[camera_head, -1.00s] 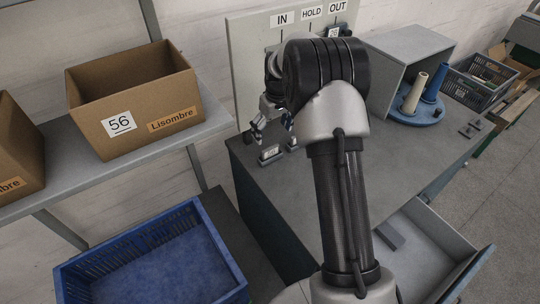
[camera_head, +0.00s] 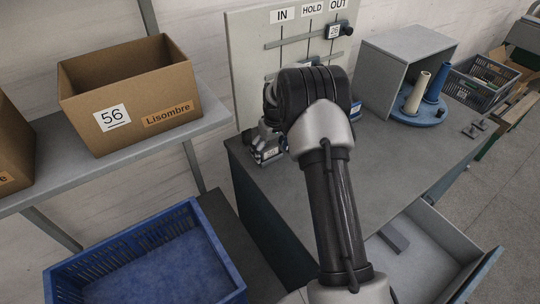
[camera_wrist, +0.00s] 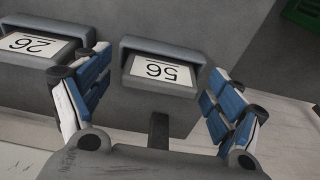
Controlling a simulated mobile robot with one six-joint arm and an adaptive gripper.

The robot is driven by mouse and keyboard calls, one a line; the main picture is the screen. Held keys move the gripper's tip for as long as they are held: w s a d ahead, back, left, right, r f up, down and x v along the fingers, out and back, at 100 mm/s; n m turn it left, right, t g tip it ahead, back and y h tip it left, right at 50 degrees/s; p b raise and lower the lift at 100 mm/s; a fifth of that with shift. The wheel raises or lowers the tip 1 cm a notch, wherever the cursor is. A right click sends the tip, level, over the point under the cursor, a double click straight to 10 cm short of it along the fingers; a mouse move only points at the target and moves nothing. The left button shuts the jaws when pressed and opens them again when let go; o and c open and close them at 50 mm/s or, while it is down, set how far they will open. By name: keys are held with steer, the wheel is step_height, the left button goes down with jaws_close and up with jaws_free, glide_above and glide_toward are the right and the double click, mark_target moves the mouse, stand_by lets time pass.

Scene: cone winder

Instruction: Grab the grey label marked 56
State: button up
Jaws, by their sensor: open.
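The grey label marked 56 (camera_wrist: 160,72) shows in the wrist view as a grey block with a white number card, upside down in the picture. My gripper (camera_wrist: 157,88) is open, with one blue-padded finger on each side of this label. Gaps show between the fingers and the block, and nothing is gripped. In the head view my gripper (camera_head: 266,148) is low over the left edge of the grey worktop, partly hidden by my arm. A second grey label (camera_wrist: 37,45), which seems to read 26, lies to the left, close to my left finger.
A board with IN, HOLD and OUT signs (camera_head: 247,60) stands behind my arm. A cardboard box marked 56 (camera_head: 130,95) is on the left shelf, above a blue crate (camera_head: 215,245). A blue stand with cones (camera_head: 418,117) and an open drawer (camera_head: 430,262) are at right.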

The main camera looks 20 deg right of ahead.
steer(key=c, duration=1.1)
steer(key=shift+r, duration=0.1)
